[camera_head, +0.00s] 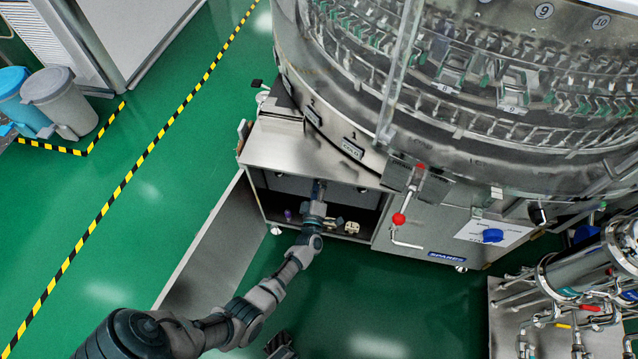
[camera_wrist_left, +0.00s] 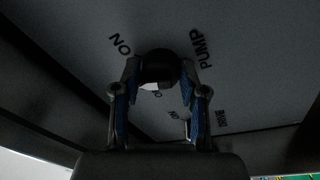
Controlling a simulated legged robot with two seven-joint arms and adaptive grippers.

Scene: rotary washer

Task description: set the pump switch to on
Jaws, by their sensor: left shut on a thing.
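The pump switch (camera_wrist_left: 159,68) is a dark round knob with a pale mark, on a grey panel in the left wrist view. The word PUMP is printed to its right and ON to its upper left. My left gripper (camera_wrist_left: 160,88) is shut on the knob, one blue-padded finger on each side. In the head view my left gripper (camera_head: 318,190) reaches into the open cabinet (camera_head: 262,205) under the machine; the switch is hidden there. A dark part at the bottom edge seems to be my right gripper (camera_head: 281,346), mostly cut off.
The cabinet's open door (camera_head: 208,240) stands left of my arm. A red-knobbed lever (camera_head: 399,219) is on the right. Small items lie on the cabinet floor.

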